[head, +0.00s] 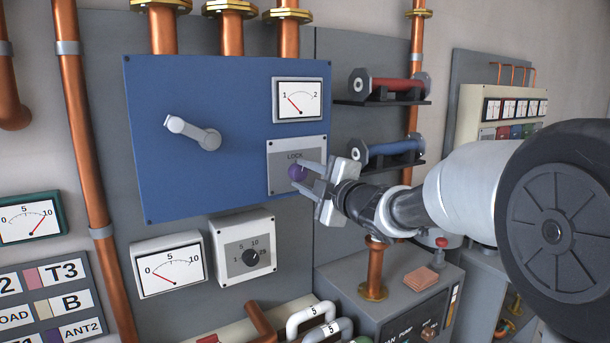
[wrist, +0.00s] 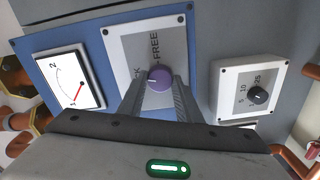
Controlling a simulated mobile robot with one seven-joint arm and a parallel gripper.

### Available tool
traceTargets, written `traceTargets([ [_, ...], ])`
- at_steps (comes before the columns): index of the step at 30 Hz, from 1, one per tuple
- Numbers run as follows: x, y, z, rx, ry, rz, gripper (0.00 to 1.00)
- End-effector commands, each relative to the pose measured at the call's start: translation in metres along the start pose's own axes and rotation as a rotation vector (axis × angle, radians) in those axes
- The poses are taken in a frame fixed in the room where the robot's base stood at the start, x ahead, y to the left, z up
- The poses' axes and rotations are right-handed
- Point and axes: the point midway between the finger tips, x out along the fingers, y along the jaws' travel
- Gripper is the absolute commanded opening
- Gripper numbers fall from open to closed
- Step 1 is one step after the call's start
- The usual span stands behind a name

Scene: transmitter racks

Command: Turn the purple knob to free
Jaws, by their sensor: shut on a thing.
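The purple knob (head: 298,172) sits on a grey plate (head: 283,180) at the lower right of the blue panel. My gripper (head: 309,169) is shut on it, one finger above and one below. In the wrist view the knob (wrist: 160,79) stands between the tips of my two gripper fingers (wrist: 158,95). Its white mark points left in that view, toward the partly hidden LOCK label (wrist: 137,73). The FREE label (wrist: 155,47) reads clearly above the knob there. In the head view LOCK shows over the knob, and my gripper hides FREE.
The blue panel (head: 225,130) also carries a grey lever (head: 193,133) and a gauge (head: 298,100). A black dial (head: 248,257) is mounted below. Red and blue cylinders (head: 390,152) on shelves stick out just right of my gripper. A grey cabinet (head: 390,290) stands below my arm.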

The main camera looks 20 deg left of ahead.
Motion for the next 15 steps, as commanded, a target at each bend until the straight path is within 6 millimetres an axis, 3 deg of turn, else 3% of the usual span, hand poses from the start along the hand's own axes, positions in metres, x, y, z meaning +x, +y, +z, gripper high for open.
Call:
traceTargets([
  [15, -0.0004, 0.0017, 0.0006, 0.494, -0.002, -0.001, 0.09],
])
